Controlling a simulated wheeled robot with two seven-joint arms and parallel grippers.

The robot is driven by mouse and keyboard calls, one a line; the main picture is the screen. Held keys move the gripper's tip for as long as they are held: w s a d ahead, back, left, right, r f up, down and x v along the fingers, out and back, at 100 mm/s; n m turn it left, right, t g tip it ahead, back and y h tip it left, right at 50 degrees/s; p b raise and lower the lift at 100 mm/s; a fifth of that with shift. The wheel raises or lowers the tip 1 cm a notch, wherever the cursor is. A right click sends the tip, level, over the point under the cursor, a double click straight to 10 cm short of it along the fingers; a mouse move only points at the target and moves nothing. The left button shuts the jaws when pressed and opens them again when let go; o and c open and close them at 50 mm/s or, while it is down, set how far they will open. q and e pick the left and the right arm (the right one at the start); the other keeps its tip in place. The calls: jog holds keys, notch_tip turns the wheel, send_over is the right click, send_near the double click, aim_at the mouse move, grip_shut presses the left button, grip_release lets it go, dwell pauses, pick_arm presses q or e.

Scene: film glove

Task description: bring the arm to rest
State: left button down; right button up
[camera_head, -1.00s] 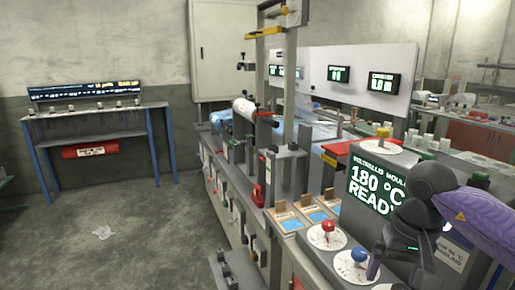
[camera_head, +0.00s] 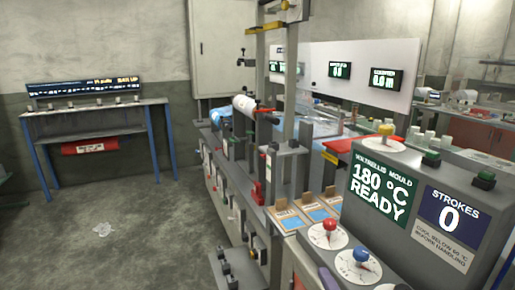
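Neither of my grippers nor either arm is in the head view now. The machine front that my arm covered a second ago is uncovered. The mould display (camera_head: 381,191) reads "180 °C READY". Beside it a blue sign (camera_head: 447,218) reads "STROKES 0". A red knob (camera_head: 329,226) and a blue knob (camera_head: 360,256) stand on white dials at the machine's front. Whether my grippers are open or shut is hidden.
A long bench line (camera_head: 240,205) with posts and fixtures runs away from me. A dark shelf table (camera_head: 95,110) with blue legs stands at the left wall.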

jog(key=s+d+f+m+g+h, duration=0.1)
jog(key=s+d+f+m+g, duration=0.1)
jog(key=s+f+m+g, duration=0.75)
jog(key=s+d+f+m+g+h, duration=0.1)
jog(key=s+d+f+m+g, duration=0.35)
jog(key=s, duration=0.85)
notch_tip(320, 180, down, 19)
jog(key=s+a+m+g, duration=0.1)
jog(key=s+a, duration=0.1)
jog(key=s+d+f+g, duration=0.1)
jog(key=s+d+f, duration=0.3)
jog(key=s+f, duration=0.7)
jog(key=s, duration=0.3)
jog(key=shift+g+h, duration=0.3)
jog(key=shift+g, duration=0.1)
